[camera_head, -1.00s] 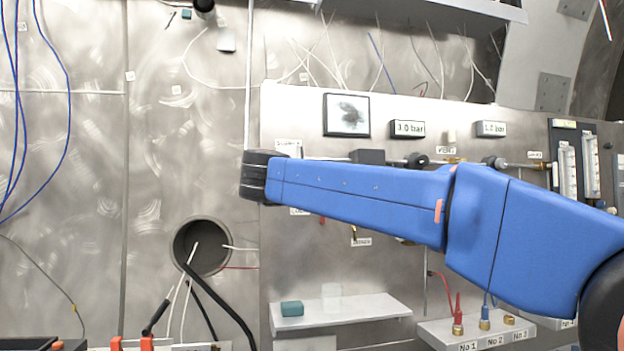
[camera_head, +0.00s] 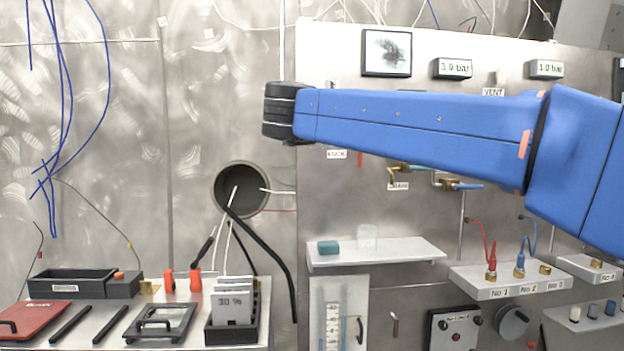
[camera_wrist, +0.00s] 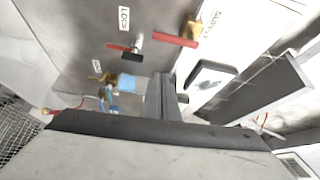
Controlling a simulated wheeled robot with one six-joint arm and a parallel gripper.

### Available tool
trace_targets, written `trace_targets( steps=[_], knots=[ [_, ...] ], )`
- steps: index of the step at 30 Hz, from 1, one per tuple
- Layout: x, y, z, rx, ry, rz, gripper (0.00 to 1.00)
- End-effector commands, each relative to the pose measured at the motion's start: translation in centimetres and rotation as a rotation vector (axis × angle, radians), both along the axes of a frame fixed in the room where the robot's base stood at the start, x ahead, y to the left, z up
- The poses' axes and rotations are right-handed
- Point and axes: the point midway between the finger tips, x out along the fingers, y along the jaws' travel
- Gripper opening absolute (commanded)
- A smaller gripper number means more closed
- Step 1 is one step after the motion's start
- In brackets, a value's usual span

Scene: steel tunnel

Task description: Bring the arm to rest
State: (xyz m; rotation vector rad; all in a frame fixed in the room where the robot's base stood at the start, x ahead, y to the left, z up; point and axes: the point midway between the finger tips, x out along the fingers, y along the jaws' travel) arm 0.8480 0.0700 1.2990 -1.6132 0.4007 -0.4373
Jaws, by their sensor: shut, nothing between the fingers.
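My blue arm (camera_head: 420,125) stretches level across the upper right of the head view, in front of the steel panel. Its black end joint (camera_head: 283,110) lies at the panel's left edge, above and right of the round wall opening. My gripper (camera_wrist: 165,100) is not visible in the head view. In the wrist view its dark fingers are together with nothing between them. No contact with these shows.
A bench at lower left holds a black bin (camera_head: 70,283), a red lidded plate (camera_head: 30,318) and a card rack (camera_head: 232,330). Cables hang from the round opening (camera_head: 241,188).

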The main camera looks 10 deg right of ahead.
Motion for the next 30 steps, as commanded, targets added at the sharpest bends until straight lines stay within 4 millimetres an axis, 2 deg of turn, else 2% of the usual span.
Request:
trace_targets(
  steps=[5,10,13,16,20,23,30],
  knots=[
    [0.0,-0.8,0.8,-0.059,-0.035,0.045,0.0],
    [-0.5,-1.3,1.6,-0.243,-0.094,0.194,0.0],
    [-1.4,-1.0,0.8,-0.379,-0.101,0.3,0.0],
    [-2.5,-0.4,-1.3,-0.512,-0.076,0.412,0.0],
    [-4.6,0.3,-6.0,-0.679,0.0,0.558,0.0],
    [-6.7,0.5,-10.9,-0.797,0.092,0.667,0.0],
    [-12.7,-1.0,-24.4,-1.001,0.384,0.892,0.0]
  ],
)
